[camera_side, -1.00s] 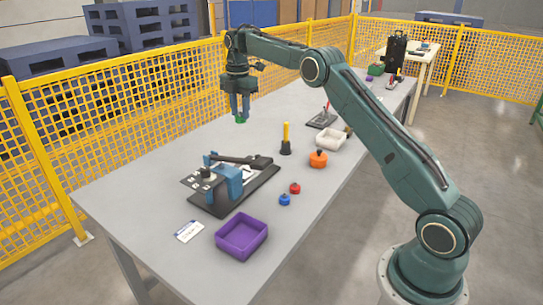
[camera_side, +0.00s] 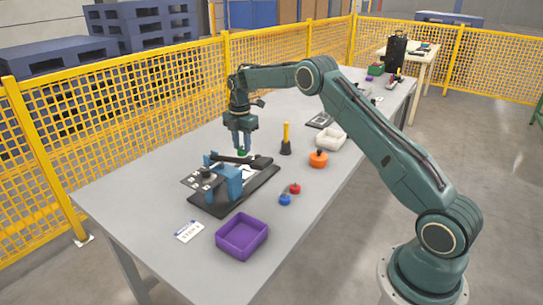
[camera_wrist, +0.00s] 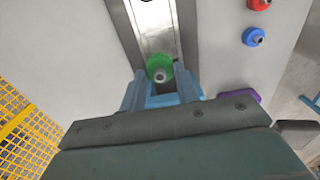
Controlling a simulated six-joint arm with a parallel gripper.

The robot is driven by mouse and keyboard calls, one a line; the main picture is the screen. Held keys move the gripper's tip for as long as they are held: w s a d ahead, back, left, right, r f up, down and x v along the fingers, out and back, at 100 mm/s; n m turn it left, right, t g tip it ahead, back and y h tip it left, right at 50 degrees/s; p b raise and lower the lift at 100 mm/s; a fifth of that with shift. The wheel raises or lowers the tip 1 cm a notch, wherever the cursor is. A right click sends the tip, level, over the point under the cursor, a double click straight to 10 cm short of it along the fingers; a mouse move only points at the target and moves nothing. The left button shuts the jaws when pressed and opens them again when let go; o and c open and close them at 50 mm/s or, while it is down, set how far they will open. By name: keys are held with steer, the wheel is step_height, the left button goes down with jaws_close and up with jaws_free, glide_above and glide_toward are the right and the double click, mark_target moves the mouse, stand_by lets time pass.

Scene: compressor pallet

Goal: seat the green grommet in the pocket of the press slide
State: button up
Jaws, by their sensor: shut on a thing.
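The green grommet (camera_side: 242,153) is held between the fingertips of my gripper (camera_side: 241,147), which is shut on it. In the wrist view the grommet (camera_wrist: 159,62) shows a grey metal centre and sits between the blue fingers (camera_wrist: 160,92). The press (camera_side: 228,182) has a blue frame, a black lever and a dark base. My gripper is at the press's far end, above the base. In the wrist view a bright metal slide (camera_wrist: 154,25) runs between dark rails behind the grommet. A dark spot shows at its top edge; I cannot tell whether it is the pocket.
A purple tray (camera_side: 241,251), a blue part (camera_side: 285,199) and a red part (camera_side: 295,188) stand near the press.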

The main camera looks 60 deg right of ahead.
mark_target(242, 146)
steer(key=shift+f, duration=4)
steer(key=shift+f, duration=0.15)
steer(key=o, duration=1)
steer(key=shift+c, duration=0.2)
step_height(242, 146, up, 12)
steer(key=shift+r, duration=0.2)
